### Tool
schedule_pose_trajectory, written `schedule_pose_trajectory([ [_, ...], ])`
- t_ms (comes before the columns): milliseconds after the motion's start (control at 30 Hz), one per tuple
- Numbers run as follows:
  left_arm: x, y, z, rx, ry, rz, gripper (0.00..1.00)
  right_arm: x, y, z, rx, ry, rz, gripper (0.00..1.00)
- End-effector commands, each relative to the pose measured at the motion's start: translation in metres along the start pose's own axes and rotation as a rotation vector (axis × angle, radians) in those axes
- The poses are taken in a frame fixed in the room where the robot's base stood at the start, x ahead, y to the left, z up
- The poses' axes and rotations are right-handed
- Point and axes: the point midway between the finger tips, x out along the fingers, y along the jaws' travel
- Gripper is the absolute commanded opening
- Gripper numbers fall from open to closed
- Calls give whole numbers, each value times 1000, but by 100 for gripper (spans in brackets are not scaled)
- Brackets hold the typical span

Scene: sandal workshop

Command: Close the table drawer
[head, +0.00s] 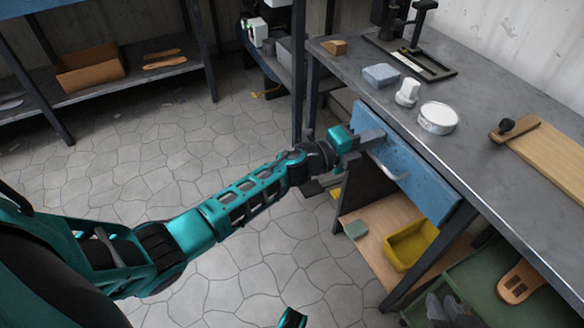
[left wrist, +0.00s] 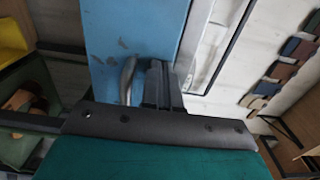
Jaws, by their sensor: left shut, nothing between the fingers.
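The table drawer has a worn blue front (head: 422,178) with a pale curved handle (head: 392,172). The front sits close under the edge of the grey worktable (head: 455,160); I cannot tell whether a small gap is left. My left gripper (head: 374,138) is shut and empty, with its fingertips at the upper left part of the drawer front, beside the handle. In the left wrist view the shut fingers (left wrist: 160,82) point at the blue front (left wrist: 115,40), next to the handle (left wrist: 128,82); contact is not clear.
On the tabletop stand a round white tin (head: 438,117), a blue-grey block (head: 381,75) and a wooden board (head: 550,155). Below the drawer are a yellow bin (head: 408,245) and a green crate (head: 470,285). The stone floor at left is clear.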

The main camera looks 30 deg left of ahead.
Motion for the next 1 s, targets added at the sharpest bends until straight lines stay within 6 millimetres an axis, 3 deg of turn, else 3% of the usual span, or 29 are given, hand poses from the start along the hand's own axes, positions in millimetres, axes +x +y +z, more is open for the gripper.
schedule_pose_trajectory([
  [333, 24, 1, 0, 0, 0, 1, 0, 4, -5, 4, 15, -8, -8, 23],
  [1000, 23, -2, 4, 0, -2, -4, 0, 3, -5, 0, 8, 2, -9, 23],
])
